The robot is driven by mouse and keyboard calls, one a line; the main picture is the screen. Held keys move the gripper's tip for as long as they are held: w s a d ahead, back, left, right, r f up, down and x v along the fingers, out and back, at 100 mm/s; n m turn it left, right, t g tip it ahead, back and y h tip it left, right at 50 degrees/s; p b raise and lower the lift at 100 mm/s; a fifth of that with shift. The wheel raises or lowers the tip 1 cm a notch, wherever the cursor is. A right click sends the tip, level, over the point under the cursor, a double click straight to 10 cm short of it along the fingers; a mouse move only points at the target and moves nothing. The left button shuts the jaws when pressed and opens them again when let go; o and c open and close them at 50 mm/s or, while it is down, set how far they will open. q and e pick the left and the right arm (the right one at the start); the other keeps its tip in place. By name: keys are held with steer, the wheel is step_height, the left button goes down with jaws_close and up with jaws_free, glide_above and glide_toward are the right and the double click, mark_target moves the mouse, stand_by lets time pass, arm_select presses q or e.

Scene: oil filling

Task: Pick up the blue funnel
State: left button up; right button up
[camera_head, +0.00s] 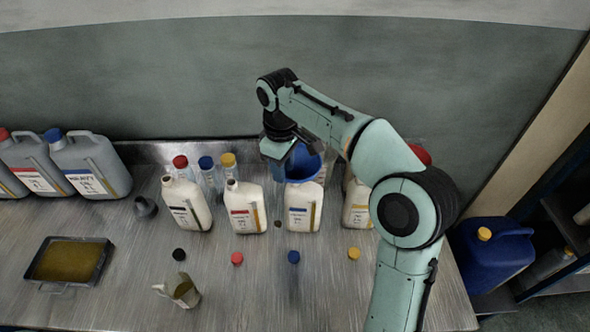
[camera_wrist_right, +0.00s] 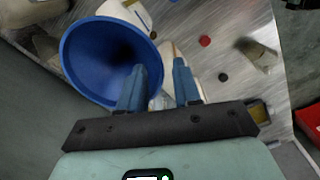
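The blue funnel (camera_head: 305,165) is at the back of the steel table, just above the white bottle with a blue label (camera_head: 302,208). Its lower part is hidden, so I cannot tell whether it sits in a bottle neck. My right gripper (camera_head: 287,150) is over the funnel's left side in the head view. In the right wrist view the funnel (camera_wrist_right: 95,55) shows its wide mouth. There my right gripper (camera_wrist_right: 160,66) is open, with one finger over the funnel's mouth and the other outside its rim. Contact is unclear. My left gripper is not in view.
Several white bottles stand in a row, with small capped bottles (camera_head: 208,172) behind. Loose caps (camera_head: 237,258) and a beaker (camera_head: 180,290) lie in front. An oil tray (camera_head: 45,283) and grey canisters (camera_head: 90,165) are at left. A blue jerrycan (camera_head: 488,250) is at right.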

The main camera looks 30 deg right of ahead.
steer(key=shift+f, duration=0.9)
jaws_close()
steer(key=shift+r, duration=0.15)
